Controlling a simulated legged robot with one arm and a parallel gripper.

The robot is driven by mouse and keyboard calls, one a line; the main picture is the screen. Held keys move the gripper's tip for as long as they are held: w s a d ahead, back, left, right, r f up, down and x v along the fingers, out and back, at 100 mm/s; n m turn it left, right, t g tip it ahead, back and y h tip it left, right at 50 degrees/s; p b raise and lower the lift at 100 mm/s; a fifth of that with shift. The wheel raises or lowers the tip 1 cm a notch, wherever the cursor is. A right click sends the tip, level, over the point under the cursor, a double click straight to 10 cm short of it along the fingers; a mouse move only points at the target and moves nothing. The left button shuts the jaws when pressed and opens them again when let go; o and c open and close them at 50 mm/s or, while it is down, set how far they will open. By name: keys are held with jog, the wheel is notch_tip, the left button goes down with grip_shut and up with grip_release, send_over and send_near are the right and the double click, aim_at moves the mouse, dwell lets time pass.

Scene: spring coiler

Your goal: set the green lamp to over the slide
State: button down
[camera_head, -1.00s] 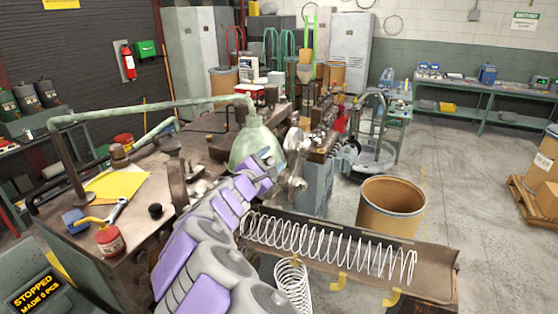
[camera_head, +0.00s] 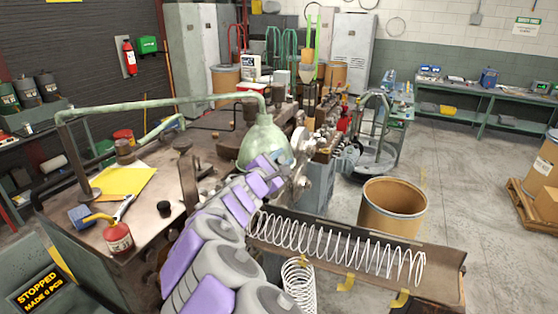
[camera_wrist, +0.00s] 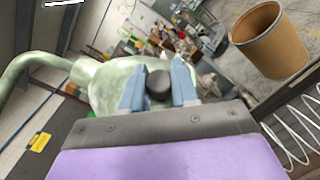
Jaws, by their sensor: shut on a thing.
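The green lamp (camera_head: 258,138) hangs shade-down from its bent green arm (camera_head: 165,102), which rises from a post on the bench at left. Its shade also fills the left middle of the wrist view (camera_wrist: 103,80). My gripper (camera_wrist: 158,84) is shut on the lamp, its two blue-grey fingers on either side of a dark round knob at the shade. In the head view my gripper (camera_head: 280,165) is partly hidden by my purple and grey arm. The slide (camera_head: 432,262) is a metal trough at lower right with a long white spring (camera_head: 335,245) lying along it. The lamp shade is left of and behind the slide's upper end.
A brown drum (camera_head: 393,210) stands behind the slide. The bench holds a red oil can (camera_head: 117,236), yellow paper (camera_head: 126,181) and a blue block (camera_head: 81,218). Machine parts (camera_head: 300,170) stand right of the lamp.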

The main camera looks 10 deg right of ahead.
jog(key=s+a+m+g+h+p, duration=0.1)
jog(key=s+a+m+g+h, duration=0.1)
jog(key=s, duration=1)
jog(key=s+a+m+g+h+p, duration=0.2)
jog(key=s+a, duration=0.5)
jog(key=s, duration=0.6)
jog(key=m+g+h, duration=0.1)
jog(key=g, duration=0.1)
jog(key=shift+s+g, duration=0.2)
jog(key=shift+g, duration=0.1)
jog(key=shift+r, duration=0.1)
jog(key=c, duration=0.9)
grip_release()
jog(key=shift+a, duration=0.1)
jog(key=p+v, duration=0.1)
jog(key=v, duration=0.7)
jog(key=p+v, duration=0.1)
jog(key=v, duration=0.8)
jog(key=shift+a+f+p, duration=0.2)
jog(key=shift+a+p, duration=0.05)
jog(key=shift+p, duration=0.15)
